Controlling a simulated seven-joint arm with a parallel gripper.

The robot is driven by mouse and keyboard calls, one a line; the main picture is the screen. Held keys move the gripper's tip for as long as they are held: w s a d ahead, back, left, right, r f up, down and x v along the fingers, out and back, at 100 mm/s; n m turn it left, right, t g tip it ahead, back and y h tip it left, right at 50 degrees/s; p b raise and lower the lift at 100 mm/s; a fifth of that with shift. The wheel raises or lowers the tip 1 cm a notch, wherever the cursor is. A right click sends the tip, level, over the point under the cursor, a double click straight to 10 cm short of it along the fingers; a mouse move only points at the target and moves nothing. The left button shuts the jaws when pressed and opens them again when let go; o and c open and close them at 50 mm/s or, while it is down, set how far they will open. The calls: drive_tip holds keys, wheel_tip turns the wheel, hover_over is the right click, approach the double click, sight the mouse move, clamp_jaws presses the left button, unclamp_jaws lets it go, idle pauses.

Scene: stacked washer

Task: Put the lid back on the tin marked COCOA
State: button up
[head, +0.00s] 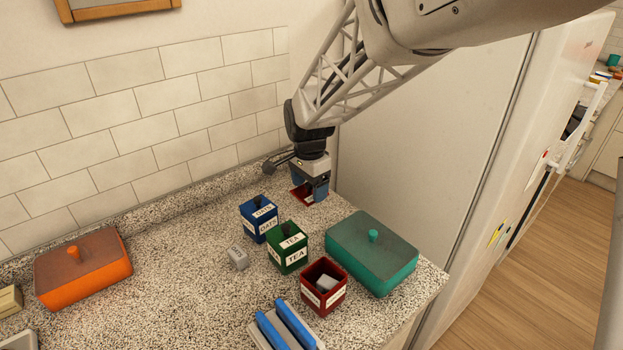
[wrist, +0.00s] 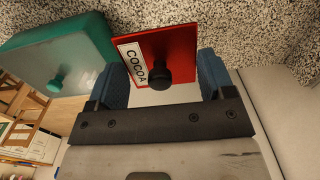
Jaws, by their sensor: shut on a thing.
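The red lid (wrist: 180,46) has a black knob and a white COCOA label in the wrist view. My gripper (wrist: 164,78) is shut on this lid, with a blue finger at either side of it. In the head view the lid (head: 298,196) shows partly behind my gripper (head: 313,192), at the far end of the counter. I cannot tell whether the lid touches the counter. An open dark-red tin (head: 332,303) stands upright near the front edge, with a grey block (head: 326,284) inside. Its white label is too small to read.
A green TEA tin (head: 288,255) and a blue OATS tin (head: 254,226), both lidded, stand left of the red tin. A teal box (head: 375,262) stands right of it. A loose grey block (head: 237,257), blue-topped item (head: 285,325) and orange box (head: 80,275) lie around; the left-middle counter is clear.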

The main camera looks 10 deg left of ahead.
drive_tip(key=s+d+r, duration=0.2)
drive_tip(key=s, duration=0.9)
drive_tip(key=s+d+r, duration=0.3)
drive_tip(key=s, duration=0.7)
drive_tip(key=shift+s+d+n, duration=0.15)
drive_tip(key=shift+s+n, duration=0.25)
drive_tip(key=shift+f, duration=0.2)
drive_tip(key=shift+f, duration=2.95)
drive_tip(key=shift+f, duration=0.2)
drive_tip(key=o, duration=0.9)
drive_tip(key=shift+r, duration=0.2)
